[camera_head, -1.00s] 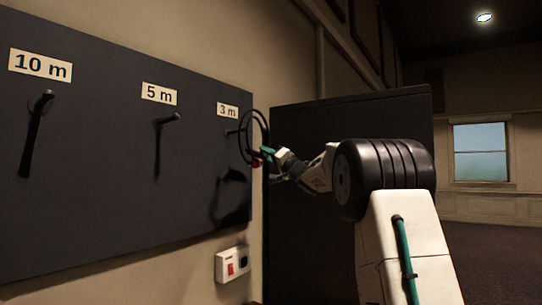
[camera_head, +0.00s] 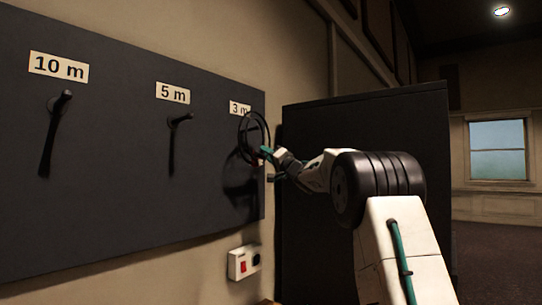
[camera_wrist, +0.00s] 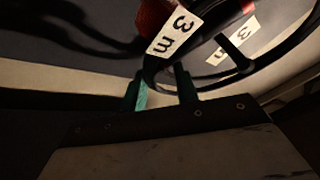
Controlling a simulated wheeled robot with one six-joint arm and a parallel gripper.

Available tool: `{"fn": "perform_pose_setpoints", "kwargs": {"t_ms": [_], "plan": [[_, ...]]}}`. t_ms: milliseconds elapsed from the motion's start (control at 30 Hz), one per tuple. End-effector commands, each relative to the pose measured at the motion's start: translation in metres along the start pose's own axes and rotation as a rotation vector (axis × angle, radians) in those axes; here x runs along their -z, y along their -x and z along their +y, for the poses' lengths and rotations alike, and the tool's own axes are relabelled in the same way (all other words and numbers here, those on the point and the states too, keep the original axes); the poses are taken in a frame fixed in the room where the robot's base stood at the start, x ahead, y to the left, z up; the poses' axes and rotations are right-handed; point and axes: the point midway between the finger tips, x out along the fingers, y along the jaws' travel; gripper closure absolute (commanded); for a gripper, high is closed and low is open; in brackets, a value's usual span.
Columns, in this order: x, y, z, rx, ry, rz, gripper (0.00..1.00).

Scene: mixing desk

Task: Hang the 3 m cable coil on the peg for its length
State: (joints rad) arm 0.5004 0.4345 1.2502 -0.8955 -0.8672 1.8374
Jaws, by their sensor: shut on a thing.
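The black cable coil (camera_head: 266,127) hangs upright in front of the board's right end, with my gripper (camera_head: 266,153) shut on its lower part. In the wrist view, my gripper (camera_wrist: 163,88) has teal fingers below the coil's white "3 m" tag (camera_wrist: 174,33) and red band (camera_wrist: 151,15). The board's 3 m label (camera_head: 239,108) is partly covered by the coil. The 3 m peg (camera_wrist: 237,50) shows as a dark rod near the cable loop in the wrist view. I cannot tell whether the loop is around the peg.
The dark board (camera_head: 110,190) also carries the 5 m peg (camera_head: 173,140) and 10 m peg (camera_head: 53,130), both bare, to the left. A switch box (camera_head: 243,262) is on the wall below. A large dark cabinet (camera_head: 370,120) stands behind my arm.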

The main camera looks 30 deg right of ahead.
Motion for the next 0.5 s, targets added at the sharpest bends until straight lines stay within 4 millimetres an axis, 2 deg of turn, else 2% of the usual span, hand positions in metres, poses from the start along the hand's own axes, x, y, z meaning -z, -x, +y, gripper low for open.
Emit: {"fn": "perform_pose_setpoints", "kwargs": {"t_ms": [500], "plan": [[-0.012, -0.027, 0.005, 0.003, 0.0, 0.001, 1.0]]}}
